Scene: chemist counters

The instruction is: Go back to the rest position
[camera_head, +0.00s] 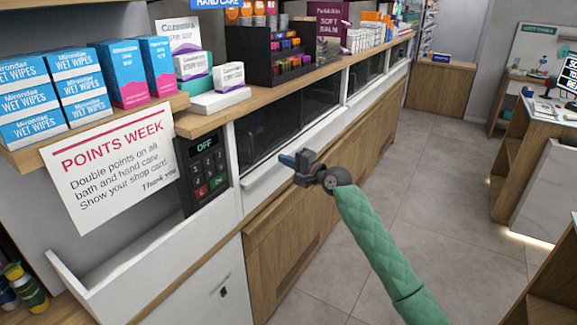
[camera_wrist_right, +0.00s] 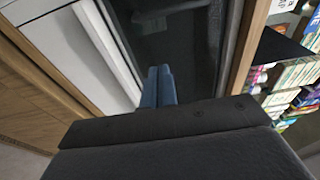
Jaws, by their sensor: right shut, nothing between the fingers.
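My right gripper (camera_head: 287,159) is in the middle of the head view, on a green padded arm that comes in from the lower right. It is held in front of the counter, near the white ledge below the dark glass panels. In the right wrist view its two blue fingers (camera_wrist_right: 158,87) are together, with nothing between them. It appears apart from the counter front. My left gripper and left arm do not show in the head view.
A wooden counter (camera_head: 345,178) runs from the left to the back. Wet wipes boxes (camera_head: 32,98), a points sign (camera_head: 112,165) and a keypad (camera_head: 203,165) are at the left. The tiled floor (camera_head: 420,170) is clear. Another counter (camera_head: 538,190) stands at the right.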

